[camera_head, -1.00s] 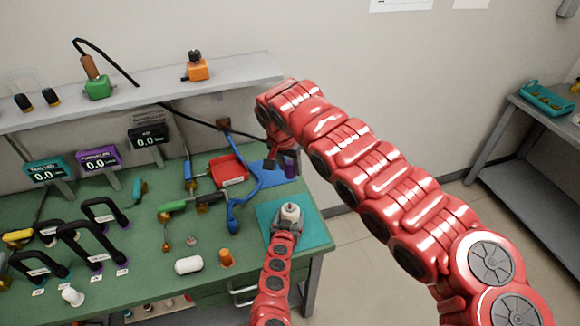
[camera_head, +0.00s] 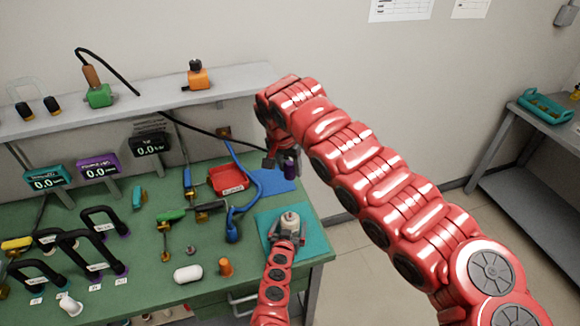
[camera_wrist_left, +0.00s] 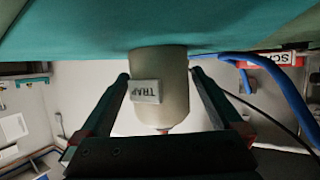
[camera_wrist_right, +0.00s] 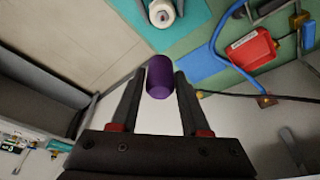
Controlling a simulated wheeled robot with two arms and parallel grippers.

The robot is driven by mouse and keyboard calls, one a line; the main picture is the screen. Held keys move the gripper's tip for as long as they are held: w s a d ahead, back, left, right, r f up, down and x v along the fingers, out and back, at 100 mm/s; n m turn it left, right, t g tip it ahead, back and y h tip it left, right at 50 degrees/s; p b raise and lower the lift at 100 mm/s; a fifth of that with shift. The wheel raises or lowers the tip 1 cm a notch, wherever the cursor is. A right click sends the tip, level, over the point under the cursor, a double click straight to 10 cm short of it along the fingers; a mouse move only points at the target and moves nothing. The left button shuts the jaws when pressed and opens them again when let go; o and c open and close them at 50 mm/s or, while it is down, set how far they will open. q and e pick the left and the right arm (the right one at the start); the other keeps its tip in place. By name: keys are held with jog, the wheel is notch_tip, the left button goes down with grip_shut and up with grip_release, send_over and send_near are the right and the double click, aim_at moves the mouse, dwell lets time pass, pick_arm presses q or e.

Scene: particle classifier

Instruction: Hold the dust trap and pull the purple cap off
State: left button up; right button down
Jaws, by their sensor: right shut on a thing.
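The dust trap (camera_head: 289,223) is a cream cylinder standing upright on the teal mat (camera_head: 264,218); its top is bare, with a small reddish nub. In the left wrist view its TRAP label (camera_wrist_left: 145,92) faces me. My left gripper (camera_head: 290,240) has its fingers on either side of the trap, with slim gaps seeming to show beside it. My right gripper (camera_wrist_right: 161,80) is shut on the purple cap (camera_wrist_right: 160,77). The cap also shows in the head view (camera_head: 290,165), held in the air beyond the trap and apart from it.
A red bin (camera_head: 215,182) and a blue mat (camera_head: 272,182) lie behind the teal mat, with a blue hose (camera_head: 233,225) beside them. An orange piece (camera_head: 225,267) and a white capsule (camera_head: 188,274) are left of my left arm. The bench's right edge is close to the trap.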

pick_arm(q)
jog(key=shift+s+r, duration=0.1)
